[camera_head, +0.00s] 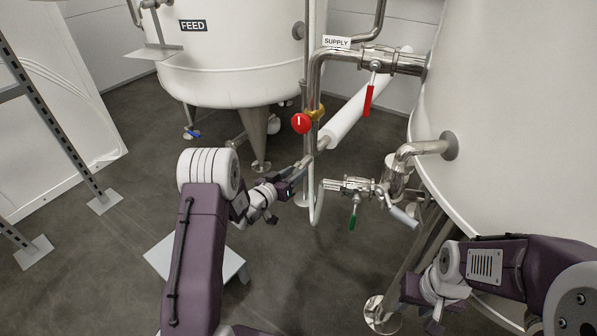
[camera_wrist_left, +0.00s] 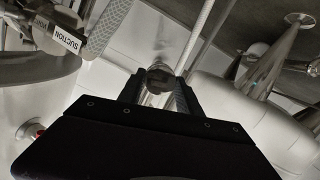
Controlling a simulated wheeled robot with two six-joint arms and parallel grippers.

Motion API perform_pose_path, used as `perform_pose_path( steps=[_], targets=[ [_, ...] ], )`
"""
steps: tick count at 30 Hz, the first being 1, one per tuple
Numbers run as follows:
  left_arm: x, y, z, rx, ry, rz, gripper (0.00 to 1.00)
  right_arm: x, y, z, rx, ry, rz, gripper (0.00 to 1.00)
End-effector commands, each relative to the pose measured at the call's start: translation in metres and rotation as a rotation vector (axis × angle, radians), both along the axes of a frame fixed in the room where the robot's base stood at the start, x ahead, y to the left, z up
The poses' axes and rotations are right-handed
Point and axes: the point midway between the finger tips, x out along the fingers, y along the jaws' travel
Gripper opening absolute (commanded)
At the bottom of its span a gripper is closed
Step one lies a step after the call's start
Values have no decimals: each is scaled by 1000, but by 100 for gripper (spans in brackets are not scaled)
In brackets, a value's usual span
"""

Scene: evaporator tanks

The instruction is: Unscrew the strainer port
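My left gripper (camera_head: 300,172) reaches in from the left to the vertical steel pipe (camera_head: 311,110) below the red round knob. In the left wrist view, my left gripper (camera_wrist_left: 160,92) has its two dark fingers apart, one on each side of a small rounded metal fitting with a dark brown face (camera_wrist_left: 158,78). It may be the strainer port; I cannot tell for sure. I cannot tell whether the fingers touch it. In the head view the gripper hides this fitting. My right gripper (camera_head: 436,312) is low at the right, away from the pipes; its fingers are unclear.
A red-handled valve (camera_head: 368,98) sits on the SUPPLY pipe, and a green-handled valve (camera_head: 353,215) is right of the gripper. The FEED tank (camera_head: 235,60) stands behind, a large tank (camera_head: 520,110) at right. A low platform (camera_head: 165,258) is on the floor.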

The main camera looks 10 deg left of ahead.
Motion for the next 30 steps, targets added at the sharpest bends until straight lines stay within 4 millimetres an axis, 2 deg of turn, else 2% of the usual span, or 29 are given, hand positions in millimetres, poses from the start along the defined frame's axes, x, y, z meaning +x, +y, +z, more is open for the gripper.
perform_pose_path(
  steps=[5,9,13,22,30],
  targets=[
    [0,1,-1,-37,11,1,0,0,0,-2,0,0,0,37],
    [1,2,-4,-265,85,2,0,0,0,-10,0,0,0,37],
    [0,2,-2,-412,133,1,0,0,0,-13,0,0,0,37],
    [0,2,-2,-452,147,2,0,0,0,-13,0,0,0,37],
    [1,3,-4,-835,270,2,0,0,0,-25,0,0,0,37]
  ],
)
